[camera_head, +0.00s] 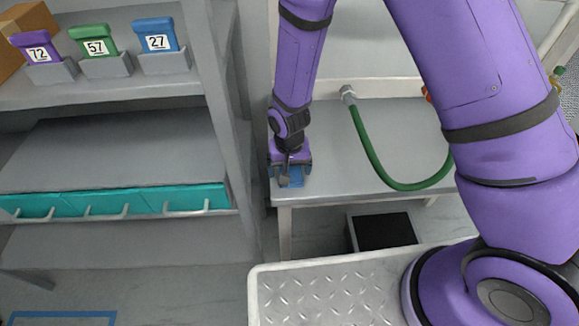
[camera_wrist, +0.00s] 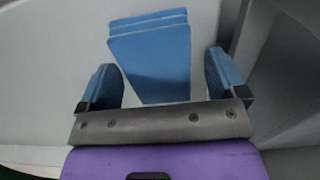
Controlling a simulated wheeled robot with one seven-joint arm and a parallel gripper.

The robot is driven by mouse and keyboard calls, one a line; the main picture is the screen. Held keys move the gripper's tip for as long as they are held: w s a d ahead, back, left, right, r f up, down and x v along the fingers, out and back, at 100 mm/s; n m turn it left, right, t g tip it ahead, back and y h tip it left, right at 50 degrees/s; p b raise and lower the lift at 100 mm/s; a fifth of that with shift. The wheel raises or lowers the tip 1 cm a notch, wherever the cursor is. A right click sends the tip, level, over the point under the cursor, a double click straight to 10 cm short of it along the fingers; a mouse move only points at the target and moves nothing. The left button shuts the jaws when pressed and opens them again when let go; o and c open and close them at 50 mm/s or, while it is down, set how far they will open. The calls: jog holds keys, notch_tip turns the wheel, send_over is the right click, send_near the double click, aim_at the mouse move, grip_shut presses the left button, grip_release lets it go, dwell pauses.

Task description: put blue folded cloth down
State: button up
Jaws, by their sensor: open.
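The blue folded cloth (camera_wrist: 153,62) shows in the wrist view as a flat stack of layers on a grey surface. In the head view it is a small blue patch (camera_head: 293,178) at the front left corner of the grey table (camera_head: 320,150). My gripper (camera_wrist: 163,82) is open, with one blue-padded finger on each side of the cloth and a gap visible at both sides. In the head view my gripper (camera_head: 290,176) is over that table corner and hides part of the cloth.
A green hose (camera_head: 372,157) curves over the table from a fitting at the back. At left, a grey shelf unit (camera_head: 215,100) holds numbered holders 72 (camera_head: 37,47), 57 (camera_head: 94,41) and 27 (camera_head: 156,36), with teal bins (camera_head: 105,202) below. A dark-topped box (camera_head: 385,231) stands under the table.

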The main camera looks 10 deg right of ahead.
aim_at(289, 169)
notch_tip(289, 169, up, 12)
jog(key=shift+r, duration=0.15)
dwell(0.5)
